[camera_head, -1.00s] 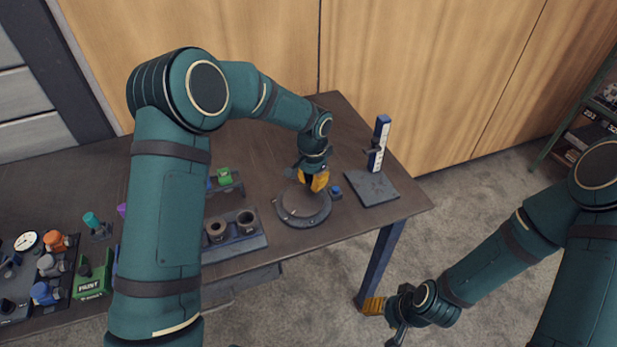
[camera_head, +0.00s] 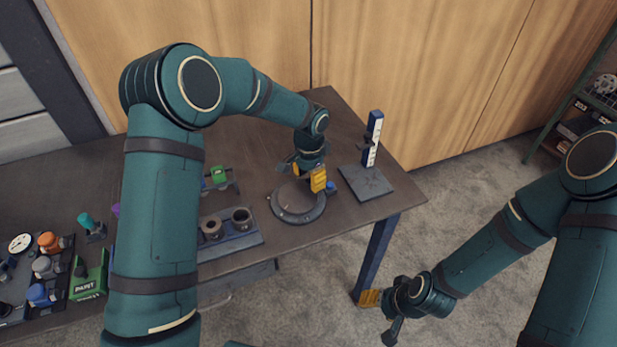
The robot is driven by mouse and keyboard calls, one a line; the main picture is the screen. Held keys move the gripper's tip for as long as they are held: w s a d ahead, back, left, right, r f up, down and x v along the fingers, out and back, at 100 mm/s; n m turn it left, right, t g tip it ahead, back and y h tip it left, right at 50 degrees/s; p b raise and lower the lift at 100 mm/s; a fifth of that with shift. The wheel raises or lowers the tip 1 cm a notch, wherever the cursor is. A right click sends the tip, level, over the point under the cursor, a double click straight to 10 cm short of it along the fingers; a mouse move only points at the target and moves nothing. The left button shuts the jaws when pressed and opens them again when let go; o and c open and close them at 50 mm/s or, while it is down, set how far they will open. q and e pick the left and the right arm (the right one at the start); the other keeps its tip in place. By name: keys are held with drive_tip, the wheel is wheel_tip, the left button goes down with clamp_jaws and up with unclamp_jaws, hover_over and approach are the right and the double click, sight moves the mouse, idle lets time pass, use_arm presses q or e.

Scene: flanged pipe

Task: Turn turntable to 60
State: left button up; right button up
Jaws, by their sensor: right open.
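The turntable (camera_head: 297,206) is a dark round disc on the table's right part, with a small blue knob (camera_head: 331,187) at its right edge. My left gripper (camera_head: 307,175) is just above the disc's back right part, pointing down. Its yellow fingertips show apart, with nothing seen between them. Whether they touch the disc cannot be told, and the scale markings are too small to read. My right gripper (camera_head: 382,312) is open and empty, low over the floor beside the table's right leg.
A blue and white upright scale (camera_head: 374,140) stands on a dark plate (camera_head: 366,184) right of the turntable. A block with two round sockets (camera_head: 230,241) is to its left. A green part (camera_head: 218,174), a green box (camera_head: 88,284) and several coloured parts lie further left.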

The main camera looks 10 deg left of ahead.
use_arm(q)
wheel_tip(320, 180, up, 12)
idle(0.8)
idle(0.3)
